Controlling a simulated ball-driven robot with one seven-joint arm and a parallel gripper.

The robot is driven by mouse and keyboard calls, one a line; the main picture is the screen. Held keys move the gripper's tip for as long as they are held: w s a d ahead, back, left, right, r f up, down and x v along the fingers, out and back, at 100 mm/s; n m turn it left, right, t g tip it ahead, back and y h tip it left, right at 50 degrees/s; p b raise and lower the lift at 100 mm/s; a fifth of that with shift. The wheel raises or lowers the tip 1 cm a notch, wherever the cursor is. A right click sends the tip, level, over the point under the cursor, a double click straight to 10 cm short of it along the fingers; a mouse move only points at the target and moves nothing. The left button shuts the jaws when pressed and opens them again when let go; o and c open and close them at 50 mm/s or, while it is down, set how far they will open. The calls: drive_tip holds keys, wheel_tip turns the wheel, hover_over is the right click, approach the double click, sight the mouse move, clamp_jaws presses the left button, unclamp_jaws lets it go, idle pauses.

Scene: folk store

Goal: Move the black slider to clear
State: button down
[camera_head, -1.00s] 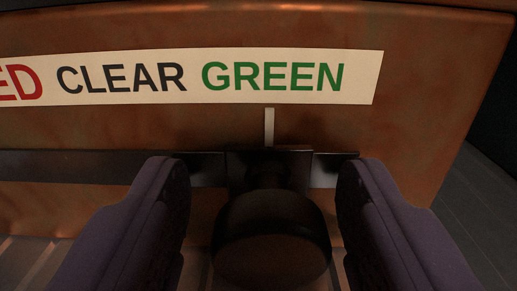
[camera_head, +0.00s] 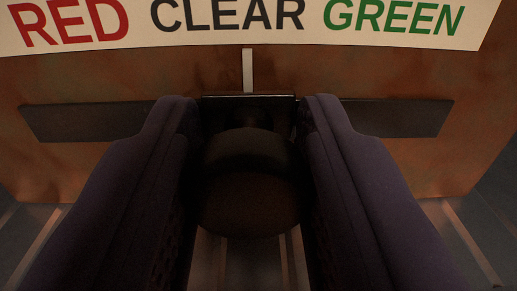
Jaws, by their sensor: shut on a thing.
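The black slider (camera_head: 250,180) has a round knob and sits on a dark horizontal rail (camera_head: 85,121) on the brown box front. My gripper (camera_head: 248,120) is shut on the knob, with one purple-grey finger against each side. A thin white pointer (camera_head: 247,70) rises from the slider. It points just below the right half of the word CLEAR on the cream label (camera_head: 310,38). RED is to the left of CLEAR and GREEN to the right. The fingers hide parts of the rail.
The brown box front (camera_head: 420,165) fills most of the view. The rail extends on both sides of the slider. A slatted surface (camera_head: 250,262) shows below the box.

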drive_tip(key=shift+a, duration=0.45)
drive_tip(key=shift+d, duration=0.3)
drive_tip(key=c, duration=0.8)
unclamp_jaws()
drive_tip(key=shift+a, duration=0.15)
drive_tip(key=s, duration=0.7)
drive_tip(key=shift+s+b, duration=0.3)
drive_tip(key=shift+s, duration=0.1)
drive_tip(key=shift+d+f, duration=0.1)
drive_tip(key=shift+d, duration=0.1)
